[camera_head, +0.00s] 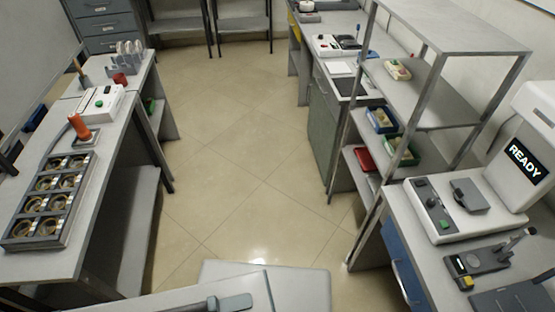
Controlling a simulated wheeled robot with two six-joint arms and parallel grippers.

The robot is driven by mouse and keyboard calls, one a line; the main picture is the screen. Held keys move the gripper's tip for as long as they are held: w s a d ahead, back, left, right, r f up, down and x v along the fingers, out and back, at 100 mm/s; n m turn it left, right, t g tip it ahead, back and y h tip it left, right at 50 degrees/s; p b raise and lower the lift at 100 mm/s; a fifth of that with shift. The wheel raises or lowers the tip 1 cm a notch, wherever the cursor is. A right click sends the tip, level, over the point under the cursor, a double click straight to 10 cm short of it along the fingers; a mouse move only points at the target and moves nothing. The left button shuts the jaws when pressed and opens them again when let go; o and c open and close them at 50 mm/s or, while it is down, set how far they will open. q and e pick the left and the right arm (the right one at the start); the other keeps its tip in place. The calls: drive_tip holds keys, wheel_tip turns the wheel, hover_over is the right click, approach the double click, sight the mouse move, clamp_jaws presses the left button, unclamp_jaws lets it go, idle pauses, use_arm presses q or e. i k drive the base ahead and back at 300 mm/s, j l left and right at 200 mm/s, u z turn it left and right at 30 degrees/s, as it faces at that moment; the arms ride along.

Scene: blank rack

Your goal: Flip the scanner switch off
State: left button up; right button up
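A white machine (456,205) with a screen reading READY (527,161) stands on the right-hand bench. It may be the scanner; I see no label naming it. Its base has a dark control strip (433,205) with a green button (446,224) and a small dark control (421,182) at the far end. I cannot tell which part is the scanner switch or its position. A small dark device (476,265) with an upright lever stands in front of it. Neither of my grippers shows in this view.
A metal rack (455,40) with bins stands behind the machine. The left bench (112,160) holds a tray of round parts (47,200), an orange-handled tool (79,127) and a white box with a green button (101,103). The tiled floor between the benches is clear.

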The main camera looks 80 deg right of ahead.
sight(419, 183)
drive_tip(key=z, duration=4.35)
